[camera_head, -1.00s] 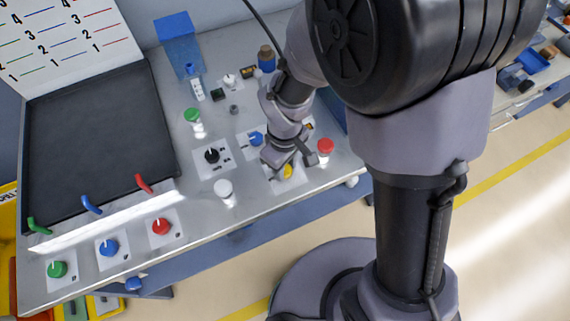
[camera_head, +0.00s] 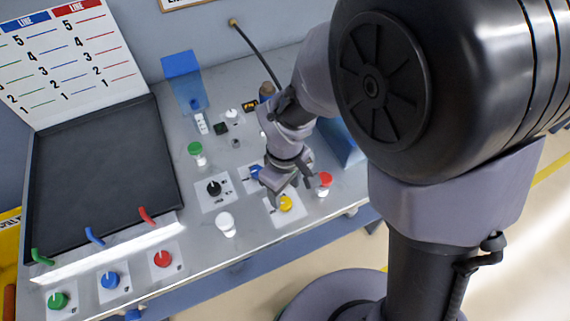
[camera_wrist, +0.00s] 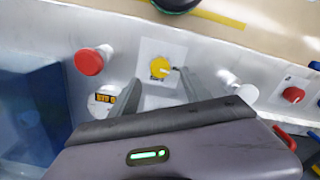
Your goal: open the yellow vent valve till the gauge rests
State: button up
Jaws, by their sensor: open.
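The yellow vent valve (camera_head: 285,204) is a round knob on a white plate near the front edge of the bench. It also shows in the wrist view (camera_wrist: 161,66), with a small pointer mark at its side. My gripper (camera_head: 288,186) is above and just behind the knob, apart from it. In the wrist view its two fingers (camera_wrist: 157,85) are spread, with nothing between the tips, and the knob lies just beyond them. I cannot identify the gauge in these views.
A red-capped post (camera_head: 324,180) stands right of the yellow knob, and a white-capped post (camera_head: 225,222) to its left. A blue knob (camera_head: 256,172) and a black knob (camera_head: 214,188) sit close by. A dark tray (camera_head: 105,170) fills the bench's left side.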

aim_at(285, 202)
notch_tip(285, 202, up, 12)
jog(key=p, duration=0.3)
jog(key=shift+f+p, duration=0.15)
jog(key=shift+p, duration=0.15)
jog(key=s+d+r+m+t+y+b, duration=0.1)
jog(key=s+d+r+m+t+b, duration=0.2)
jog(key=d+m, duration=0.3)
jog(key=s+d+r+m+t+y+b, duration=0.1)
jog(key=s+d+r+m+t+b, duration=0.1)
jog(key=m, duration=0.7)
jog(key=s+d+r+b, duration=0.1)
jog(key=s+d+b, duration=0.1)
jog(key=s+d, duration=0.1)
jog(key=shift+s+d+t+b, duration=0.35)
jog(key=shift+s+d+t, duration=0.05)
jog(key=shift+d, duration=0.05)
